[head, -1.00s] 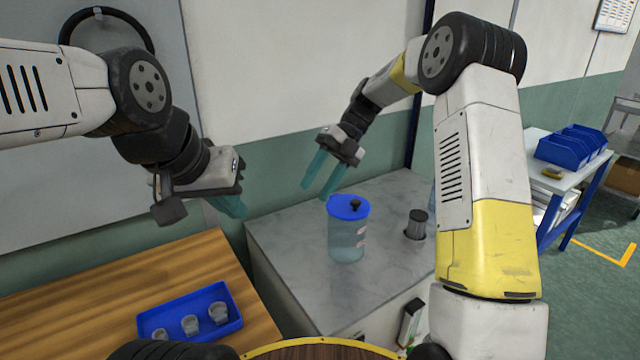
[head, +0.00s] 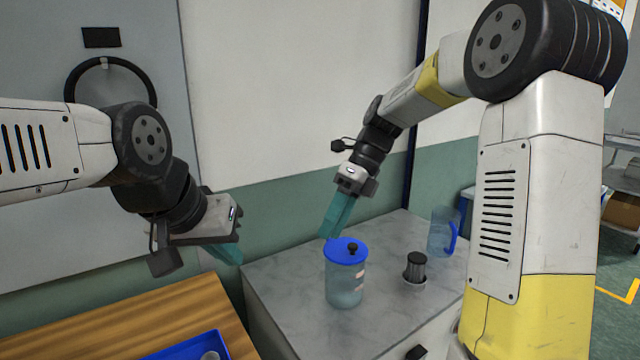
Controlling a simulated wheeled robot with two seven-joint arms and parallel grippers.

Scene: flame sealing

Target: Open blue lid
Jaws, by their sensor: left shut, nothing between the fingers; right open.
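My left gripper (head: 232,256) is shut and empty, to the left of the counter, well apart from the jar.
A black-topped cylinder (head: 415,267) stands on the counter (head: 290,308) right of the jar. A clear pitcher with a blue handle (head: 440,236) is farther back right. A blue tray (head: 190,350) lies on the wooden table (head: 130,318) at the lower left.

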